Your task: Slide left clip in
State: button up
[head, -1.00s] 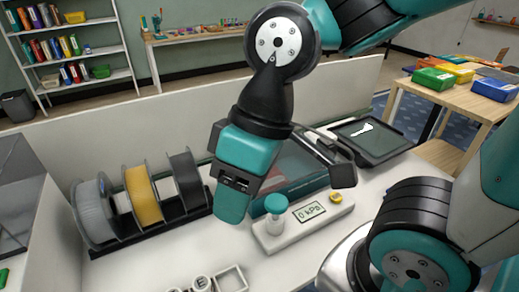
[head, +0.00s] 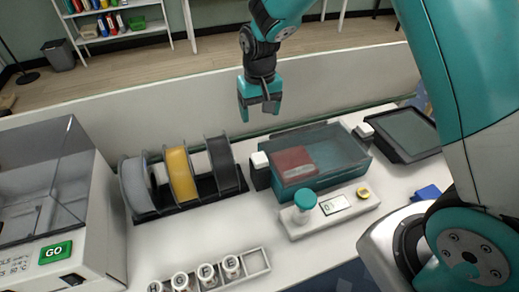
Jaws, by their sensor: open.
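A teal box (head: 333,165) stands on the white table, with a dark red block (head: 294,161) inside it. The left clip (head: 260,172), dark with a white top, stands at the box's left side. I cannot tell whether it touches the box. A similar right clip (head: 363,131) is at the box's far right corner. My gripper (head: 258,113) is open and empty, pointing down, and shows above the left clip in the picture, near the rear partition. It appears apart from the clip and the box.
A pale gauge unit (head: 333,206) with a teal-capped jar stands in front of the box. A spool rack (head: 190,200) is to the left, a dark screen (head: 408,132) to the right. Labelled jars (head: 206,274) stand in front. A low partition (head: 130,122) runs behind.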

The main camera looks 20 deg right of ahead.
aim_at(260, 157)
notch_tip(260, 157, down, 18)
jog(key=p, duration=0.4)
jog(key=shift+w+r, duration=0.1)
jog(key=shift+r, duration=0.1)
